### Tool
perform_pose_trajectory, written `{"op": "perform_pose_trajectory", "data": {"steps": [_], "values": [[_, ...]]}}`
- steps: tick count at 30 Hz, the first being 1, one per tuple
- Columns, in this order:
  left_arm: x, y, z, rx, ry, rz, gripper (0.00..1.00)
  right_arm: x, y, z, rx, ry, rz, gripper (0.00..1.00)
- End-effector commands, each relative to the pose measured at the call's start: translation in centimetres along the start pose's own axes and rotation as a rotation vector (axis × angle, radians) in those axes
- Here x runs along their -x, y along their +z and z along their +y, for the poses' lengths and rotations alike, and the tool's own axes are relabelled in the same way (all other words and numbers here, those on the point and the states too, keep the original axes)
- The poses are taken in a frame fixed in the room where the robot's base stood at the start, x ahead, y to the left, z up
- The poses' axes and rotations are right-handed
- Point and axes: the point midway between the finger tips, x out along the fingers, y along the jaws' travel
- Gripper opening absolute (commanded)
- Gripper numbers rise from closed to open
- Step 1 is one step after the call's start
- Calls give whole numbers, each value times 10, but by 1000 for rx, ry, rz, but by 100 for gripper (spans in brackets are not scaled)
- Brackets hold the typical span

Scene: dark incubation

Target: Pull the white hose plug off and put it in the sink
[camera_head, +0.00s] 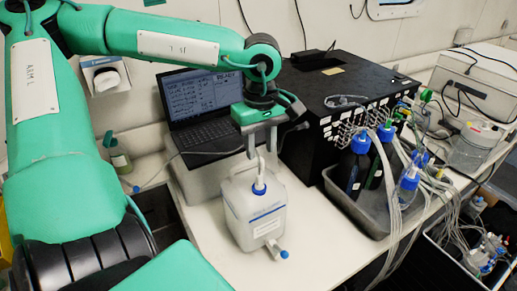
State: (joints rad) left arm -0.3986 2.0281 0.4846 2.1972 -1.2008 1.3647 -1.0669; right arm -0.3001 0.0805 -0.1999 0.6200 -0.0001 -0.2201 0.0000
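A white jug (255,215) with a blue cap (258,188) stands on the white counter. A white hose (261,168) rises from its cap toward my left gripper (262,150). The gripper points down above the jug, its two fingers apart, with the upper hose end around or between them; I see no clear contact. A short white piece with a blue tip (284,254) sticks out at the jug's lower front. I cannot tell for certain which part is the white hose plug. A dark recess (165,205) left of the counter may be the sink, partly hidden by my arm. My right gripper is not in view.
A laptop (205,100) stands behind the jug. A black box (345,95) with many tubes is to the right, with a grey tray (345,205) of dark bottles before it. Loose tubes hang over the right counter edge. The counter front is clear.

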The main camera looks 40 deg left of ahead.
Motion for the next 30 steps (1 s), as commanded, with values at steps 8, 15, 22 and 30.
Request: {"op": "perform_pose_trajectory", "data": {"steps": [8, 15, 22, 30], "values": [[-11, 0, 0, 1, -1, -1, 35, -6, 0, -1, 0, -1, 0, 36], [-40, 0, 0, 0, -2, -1, 35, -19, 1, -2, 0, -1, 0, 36], [-71, 0, 0, 0, 1, 1, 35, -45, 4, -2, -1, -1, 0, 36], [-90, 0, 0, 1, 1, 0, 35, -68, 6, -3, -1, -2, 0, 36]]}}
